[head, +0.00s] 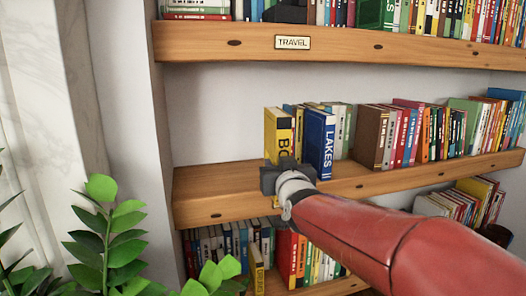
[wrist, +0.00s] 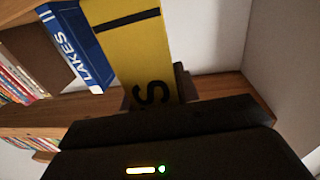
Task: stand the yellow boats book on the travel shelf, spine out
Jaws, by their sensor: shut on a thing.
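The yellow boats book (head: 278,132) is upright at the left end of the middle shelf's row, beside the blue LAKES book (head: 319,143). Its spine faces out, with "BO" readable and the lower letters hidden by my gripper (head: 281,170). My gripper is shut on the lower part of this book. In the wrist view the yellow book (wrist: 137,42) rises from the jaws, showing an "S" and a black band. The TRAVEL label (head: 293,42) is on the front edge of the board above. I cannot tell whether the book's bottom touches the shelf.
The middle shelf (head: 205,184) is bare left of the yellow book. More books (head: 440,130) stand along it to the right. A lower shelf of books (head: 230,240) is below. A leafy plant (head: 105,225) stands at front left.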

